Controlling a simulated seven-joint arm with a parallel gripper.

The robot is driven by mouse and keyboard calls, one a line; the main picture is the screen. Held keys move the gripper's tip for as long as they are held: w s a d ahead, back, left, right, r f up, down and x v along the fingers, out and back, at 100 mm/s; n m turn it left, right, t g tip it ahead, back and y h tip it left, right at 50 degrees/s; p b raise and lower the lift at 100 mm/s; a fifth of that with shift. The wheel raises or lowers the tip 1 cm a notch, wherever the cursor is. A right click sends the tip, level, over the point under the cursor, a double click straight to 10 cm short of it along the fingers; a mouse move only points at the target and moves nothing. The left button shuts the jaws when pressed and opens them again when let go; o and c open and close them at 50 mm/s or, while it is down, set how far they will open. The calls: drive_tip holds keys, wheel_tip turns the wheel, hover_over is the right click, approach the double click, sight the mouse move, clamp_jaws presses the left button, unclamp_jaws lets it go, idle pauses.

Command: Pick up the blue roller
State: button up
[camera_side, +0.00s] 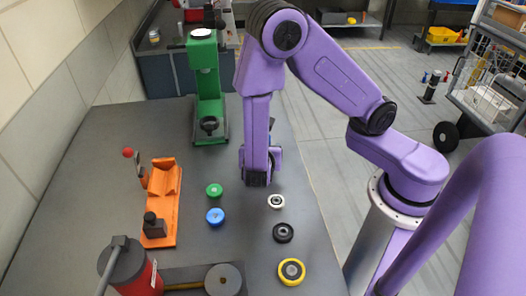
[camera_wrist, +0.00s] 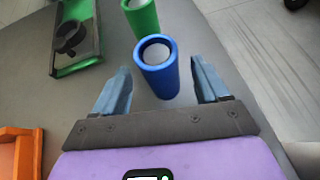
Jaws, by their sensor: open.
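The blue roller is an upright blue cylinder with a pale core in its open top. In the wrist view, the blue roller (camera_wrist: 158,80) stands between and a little beyond the fingertips, with gaps on both sides. In the side view it is mostly hidden behind my arm; only a small patch of blue (camera_side: 271,122) shows there, which may be it. My gripper (camera_wrist: 161,84) is open and empty. In the side view my gripper (camera_side: 257,181) points down over the right part of the table.
A green roller (camera_wrist: 141,17) stands just behind the blue one. A green press (camera_side: 208,85) stands at the back, and an orange fixture (camera_side: 164,195) at left.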

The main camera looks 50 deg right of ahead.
drive_tip(key=shift+x, duration=1.3)
drive_tip(key=shift+f, duration=0.1)
drive_tip(key=c, duration=1.2)
